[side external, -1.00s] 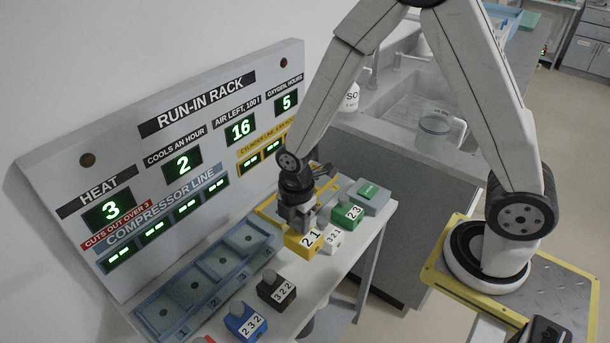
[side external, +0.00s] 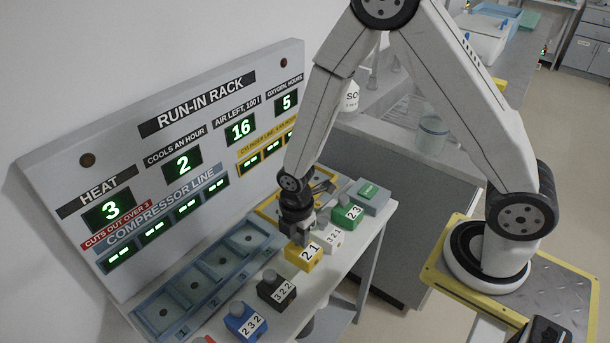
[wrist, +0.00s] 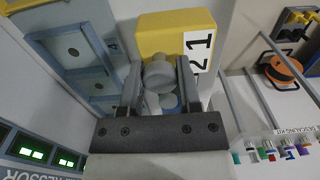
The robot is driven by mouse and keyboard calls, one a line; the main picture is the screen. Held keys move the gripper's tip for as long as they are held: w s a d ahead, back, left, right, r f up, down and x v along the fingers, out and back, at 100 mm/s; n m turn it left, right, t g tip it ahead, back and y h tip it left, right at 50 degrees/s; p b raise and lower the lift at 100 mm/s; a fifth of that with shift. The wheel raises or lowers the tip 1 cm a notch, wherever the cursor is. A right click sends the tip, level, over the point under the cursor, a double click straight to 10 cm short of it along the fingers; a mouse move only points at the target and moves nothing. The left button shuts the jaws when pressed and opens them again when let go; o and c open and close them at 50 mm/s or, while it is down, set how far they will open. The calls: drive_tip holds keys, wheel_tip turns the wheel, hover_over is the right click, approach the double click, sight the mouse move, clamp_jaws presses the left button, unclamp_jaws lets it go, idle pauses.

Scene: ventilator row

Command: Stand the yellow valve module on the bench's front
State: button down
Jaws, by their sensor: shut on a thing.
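The yellow valve module (side external: 302,258), labelled 2 1, is upright at the bench's front, between the black and white modules. In the wrist view the module (wrist: 150,42) lies just beyond my fingers, with its grey round knob (wrist: 158,76) between them. My gripper (side external: 299,234) is shut on that knob from above; its two fingers (wrist: 160,88) flank it in the wrist view. I cannot tell whether the module's underside touches the bench (side external: 335,268).
A black module (side external: 277,292) and a blue module (side external: 244,321) stand nearer the camera. A white module (side external: 330,237) and a green module (side external: 348,214) stand close on the far side. Blue slot trays (side external: 222,262) lie behind, below the run-in rack panel (side external: 165,140).

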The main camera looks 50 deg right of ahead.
sight(298, 244)
drive_tip(key=shift+f, duration=1.7)
drive_tip(key=shift+f, duration=0.1)
drive_tip(key=shift+c, duration=1.5)
unclamp_jaws()
drive_tip(key=shift+f, duration=0.1)
drive_tip(key=shift+r, duration=6.2)
drive_tip(key=shift+d, duration=0.1)
